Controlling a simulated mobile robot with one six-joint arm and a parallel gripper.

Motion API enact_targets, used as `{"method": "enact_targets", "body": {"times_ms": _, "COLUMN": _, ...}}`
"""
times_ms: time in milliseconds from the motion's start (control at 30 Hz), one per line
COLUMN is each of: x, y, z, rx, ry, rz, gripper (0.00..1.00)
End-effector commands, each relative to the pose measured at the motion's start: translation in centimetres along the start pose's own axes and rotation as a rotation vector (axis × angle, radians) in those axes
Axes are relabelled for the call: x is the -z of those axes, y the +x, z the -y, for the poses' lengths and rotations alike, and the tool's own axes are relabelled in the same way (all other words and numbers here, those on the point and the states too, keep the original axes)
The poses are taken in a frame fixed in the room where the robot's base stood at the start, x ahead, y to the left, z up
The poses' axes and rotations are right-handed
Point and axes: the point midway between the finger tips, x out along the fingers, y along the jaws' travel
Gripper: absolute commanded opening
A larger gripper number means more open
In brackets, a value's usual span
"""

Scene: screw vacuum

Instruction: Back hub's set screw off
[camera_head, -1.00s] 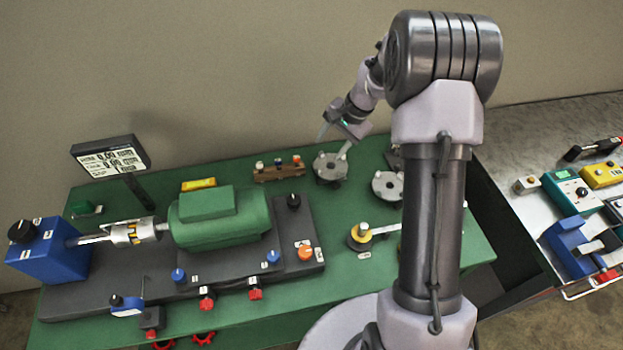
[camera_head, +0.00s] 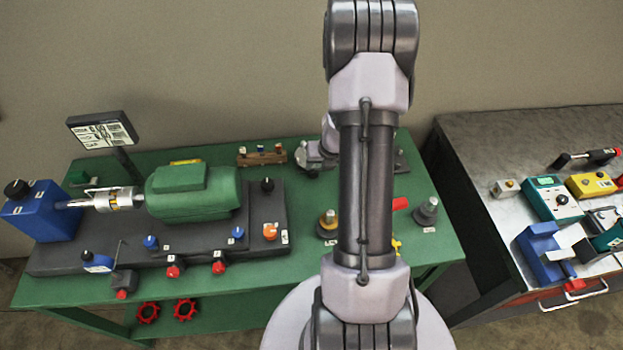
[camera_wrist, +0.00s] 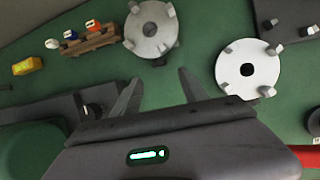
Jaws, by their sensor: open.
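Two round grey hubs with raised lugs lie on the green table. The farther hub (camera_wrist: 151,28) is at the top centre of the wrist view, and the other hub (camera_wrist: 247,68) is at its right. In the head view the farther hub (camera_head: 308,165) shows only in part beside my arm; the other is hidden. No set screw can be clearly made out on either hub. My gripper (camera_wrist: 157,92) is open and empty, its fingers pointing toward the farther hub. I cannot tell its height. The arm hides the gripper in the head view.
A wooden block (camera_head: 262,155) with small coloured-tip tools stands left of the farther hub. A green motor (camera_head: 192,192) and blue unit (camera_head: 42,212) fill the table's left. A yellow-topped post (camera_head: 327,222) and grey post (camera_head: 427,210) stand nearer. A side bench (camera_head: 500,225) holds instruments.

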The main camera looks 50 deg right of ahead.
Motion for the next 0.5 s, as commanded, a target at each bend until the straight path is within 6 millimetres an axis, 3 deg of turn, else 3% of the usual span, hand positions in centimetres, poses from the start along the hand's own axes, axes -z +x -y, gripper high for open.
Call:
{"method": "enact_targets", "body": {"times_ms": 33, "x": 0.3, "y": 2.1, "z": 0.0, "rx": -0.001, "ry": -0.002, "rz": -0.001, "gripper": 0.52}}
{"method": "enact_targets", "body": {"times_ms": 200, "x": 0.2, "y": 6.2, "z": 0.0, "rx": 0.0, "ry": -0.003, "rz": -0.001, "gripper": 0.52}}
{"method": "enact_targets", "body": {"times_ms": 333, "x": 0.0, "y": 8.1, "z": -0.1, "rx": -0.001, "ry": -0.004, "rz": 0.001, "gripper": 0.52}}
{"method": "enact_targets", "body": {"times_ms": 500, "x": -0.1, "y": 9.1, "z": -0.1, "rx": -0.001, "ry": -0.004, "rz": 0.001, "gripper": 0.52}}
